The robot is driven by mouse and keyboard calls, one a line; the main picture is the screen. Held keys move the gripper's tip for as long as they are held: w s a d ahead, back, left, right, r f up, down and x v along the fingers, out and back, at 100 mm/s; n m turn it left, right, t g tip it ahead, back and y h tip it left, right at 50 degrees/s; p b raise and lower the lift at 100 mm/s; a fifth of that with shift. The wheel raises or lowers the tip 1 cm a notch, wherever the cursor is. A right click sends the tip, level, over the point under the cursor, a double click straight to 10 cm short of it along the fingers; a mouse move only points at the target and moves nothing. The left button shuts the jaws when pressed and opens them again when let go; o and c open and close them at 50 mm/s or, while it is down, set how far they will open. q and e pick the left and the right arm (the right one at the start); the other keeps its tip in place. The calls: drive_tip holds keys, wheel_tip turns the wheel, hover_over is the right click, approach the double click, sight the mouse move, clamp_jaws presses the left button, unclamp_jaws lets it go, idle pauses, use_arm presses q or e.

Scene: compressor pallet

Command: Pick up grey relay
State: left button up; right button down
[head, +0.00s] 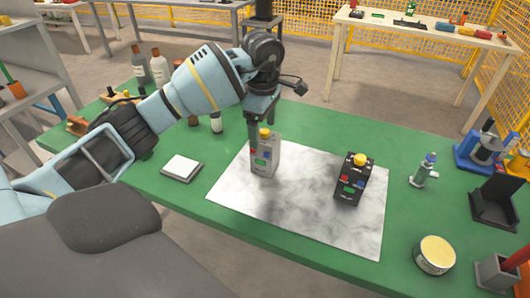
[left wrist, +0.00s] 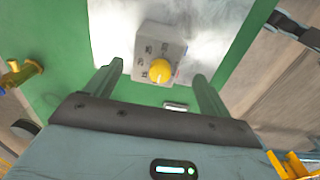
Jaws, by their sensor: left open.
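The grey relay (head: 264,158) stands upright on the left part of a white marbled sheet, with a yellow knob on top and small coloured patches on its front. In the left wrist view the relay (left wrist: 160,46) shows from above, with its yellow knob towards me. My left gripper (head: 258,121) points down just above and behind the relay, partly hidden by its own wrist. In the left wrist view my left gripper (left wrist: 159,72) is open and empty. Its fingers spread either side of the knob; contact cannot be told. My right gripper is out of view.
A black relay (head: 352,183) with a yellow knob stands to the right on the white sheet (head: 290,213). A white square pad (head: 182,168) lies left on the green table (head: 170,189). A round yellow-topped tin (head: 435,254) and small bottle (head: 424,170) stand right. Bottles stand behind my left arm.

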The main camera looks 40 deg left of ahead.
sight(265, 145)
use_arm(q)
drive_tip(key=shift+w+d+f, duration=0.1)
drive_tip(key=shift+w+f, duration=0.05)
drive_tip(key=shift+f, duration=1.55)
drive_tip(key=shift+w+f, duration=0.15)
drive_tip(key=shift+f, duration=1.55)
drive_tip(key=shift+c, duration=0.4)
drive_tip(key=shift+r, duration=0.1)
drive_tip(key=c, duration=1.2)
